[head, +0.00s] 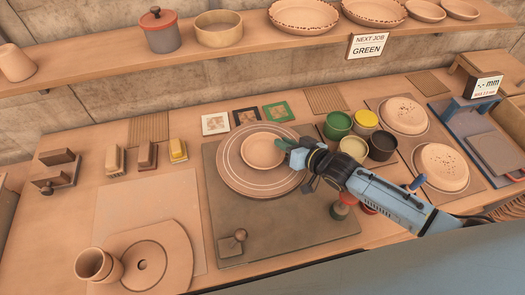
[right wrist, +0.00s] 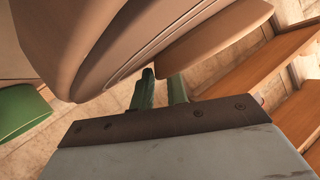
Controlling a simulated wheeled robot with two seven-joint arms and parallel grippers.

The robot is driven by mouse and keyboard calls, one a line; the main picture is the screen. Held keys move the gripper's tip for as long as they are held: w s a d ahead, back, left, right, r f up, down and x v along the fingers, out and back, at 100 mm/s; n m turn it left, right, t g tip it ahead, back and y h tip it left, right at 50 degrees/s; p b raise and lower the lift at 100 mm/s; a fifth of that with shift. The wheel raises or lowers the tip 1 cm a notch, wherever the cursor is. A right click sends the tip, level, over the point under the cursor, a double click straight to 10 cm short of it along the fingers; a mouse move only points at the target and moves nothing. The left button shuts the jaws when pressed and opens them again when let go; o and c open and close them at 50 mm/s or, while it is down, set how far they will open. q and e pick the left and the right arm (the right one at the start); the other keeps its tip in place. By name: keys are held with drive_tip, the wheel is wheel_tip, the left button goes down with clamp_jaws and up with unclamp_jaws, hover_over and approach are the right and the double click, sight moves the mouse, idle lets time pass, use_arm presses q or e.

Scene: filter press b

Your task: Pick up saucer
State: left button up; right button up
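The saucer (head: 262,151), a shallow round clay-brown dish, sits on the round ringed disc (head: 240,182) in the middle of the bench. My right gripper (head: 285,146) comes in from the right, its green fingertips at the saucer's right rim. In the right wrist view the two fingers (right wrist: 162,88) stand apart with a gap between them. The saucer (right wrist: 215,42) and the disc's edge (right wrist: 110,55) are close beyond the tips. The saucer's edge hides part of one fingertip, so I cannot tell whether they touch. My left gripper is out of view.
Green (head: 338,124), yellow (head: 366,119) and dark (head: 382,146) pots stand right of the disc, close to my right arm. Small tiles (head: 246,116) lie behind it. A shelf (head: 120,68) with pottery runs along the wall. The grey mat (head: 300,225) is mostly clear in front.

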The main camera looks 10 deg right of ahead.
drive_tip(key=shift+s, duration=0.15)
clamp_jaws()
